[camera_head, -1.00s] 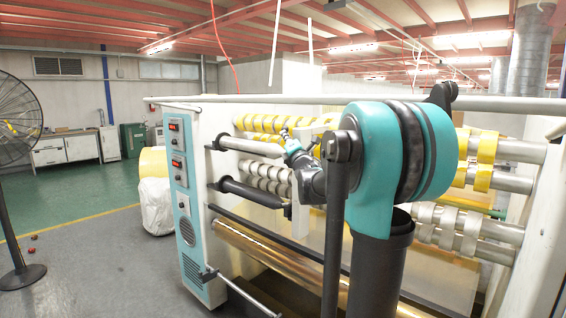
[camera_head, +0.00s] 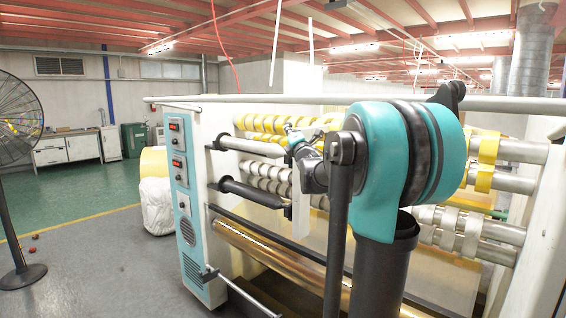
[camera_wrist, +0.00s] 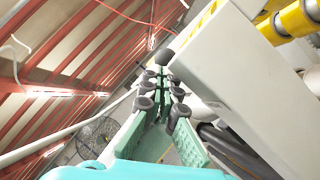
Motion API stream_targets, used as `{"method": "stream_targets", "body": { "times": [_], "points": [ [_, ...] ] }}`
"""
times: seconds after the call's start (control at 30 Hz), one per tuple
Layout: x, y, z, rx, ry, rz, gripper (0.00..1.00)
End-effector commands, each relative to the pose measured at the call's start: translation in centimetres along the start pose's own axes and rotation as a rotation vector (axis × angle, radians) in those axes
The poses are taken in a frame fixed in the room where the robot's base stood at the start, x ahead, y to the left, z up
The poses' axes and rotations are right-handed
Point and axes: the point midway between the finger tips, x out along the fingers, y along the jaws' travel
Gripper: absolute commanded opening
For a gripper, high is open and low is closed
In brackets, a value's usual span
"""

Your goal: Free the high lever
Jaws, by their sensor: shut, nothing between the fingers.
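In the head view my gripper (camera_head: 289,128) is small, beside the upper rollers of the rewinding machine (camera_head: 185,200). In the wrist view a small dark knob (camera_wrist: 152,42) shows just beyond the fingertips. It may be the end of the high lever, but I cannot tell for sure, nor whether it touches the fingers. A pale machine panel (camera_wrist: 240,85) stands just right of the fingers. No lever is clearly visible in the head view; my arm hides part of the machine.
Yellow tape rolls (camera_head: 258,123) lie on the upper shaft. A bare grey roller (camera_head: 250,146) and a black roller (camera_head: 250,192) jut out below. A long rail (camera_head: 245,99) runs along the machine's top. A fan (camera_head: 15,120) stands left. The floor between is open.

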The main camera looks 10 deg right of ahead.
Motion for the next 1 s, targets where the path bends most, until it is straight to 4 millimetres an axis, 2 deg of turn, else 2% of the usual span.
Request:
{"method": "stream_targets", "body": {
  "times": [0.13,0.23,0.5,0.7,0.9,1.0],
  "points": [
    [-0.5,0.0,0.0,0.000,0.000,0.000,0.00],
    [-1.7,0.0,0.0,0.000,-0.001,0.000,0.00],
    [-7.1,0.0,0.0,-0.001,-0.001,-0.001,0.00],
    [-10.3,0.0,0.1,0.000,-0.001,0.000,0.00],
    [-11.8,0.1,-0.1,0.003,0.000,0.003,0.00],
    [-11.4,0.8,-0.7,0.046,0.004,0.036,0.00]
  ]
}}
